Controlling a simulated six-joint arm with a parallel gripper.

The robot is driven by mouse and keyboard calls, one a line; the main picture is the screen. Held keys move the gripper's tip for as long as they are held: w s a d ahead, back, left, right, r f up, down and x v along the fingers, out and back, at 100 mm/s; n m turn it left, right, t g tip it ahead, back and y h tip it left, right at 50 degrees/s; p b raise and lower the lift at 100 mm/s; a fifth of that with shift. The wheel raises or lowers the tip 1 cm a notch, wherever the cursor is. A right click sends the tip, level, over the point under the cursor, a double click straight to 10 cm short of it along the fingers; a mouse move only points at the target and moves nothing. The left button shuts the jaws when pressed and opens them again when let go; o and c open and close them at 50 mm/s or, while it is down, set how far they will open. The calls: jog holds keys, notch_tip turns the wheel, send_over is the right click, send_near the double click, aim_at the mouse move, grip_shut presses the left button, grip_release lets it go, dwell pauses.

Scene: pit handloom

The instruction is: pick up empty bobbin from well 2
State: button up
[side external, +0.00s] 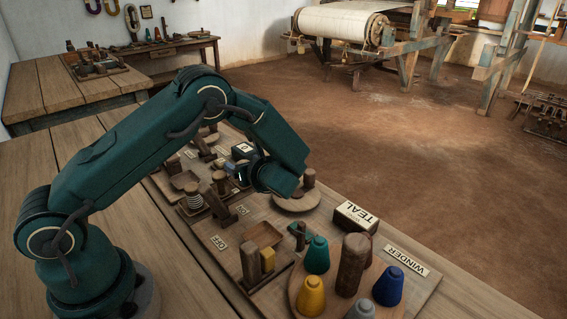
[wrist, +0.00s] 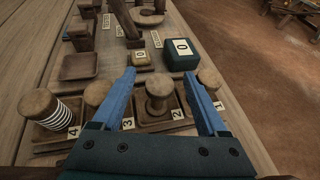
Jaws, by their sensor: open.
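In the wrist view, a bare wooden bobbin (wrist: 158,86) stands upright in the well tagged 2 (wrist: 179,114). My gripper (wrist: 160,76) has its two blue fingers spread apart, one on each side of this bobbin in the picture, with nothing held. I cannot tell how far above the bobbin the fingers are. Another wooden bobbin (wrist: 97,92) is at the left by tag 3, and one more (wrist: 210,78) is at the right, partly behind the right finger. A striped bobbin (wrist: 38,104) stands by tag 4.
Beyond the wells are a dark teal box (wrist: 182,55), a small yellowish block (wrist: 142,58) and an empty shallow tray (wrist: 78,67). In the side view, teal (side external: 317,255), yellow (side external: 310,297) and blue (side external: 388,287) cones surround a wooden post (side external: 352,264).

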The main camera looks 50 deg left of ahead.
jog(key=shift+w+a+f, duration=0.1)
jog(key=shift+a, duration=0.2)
grip_shut()
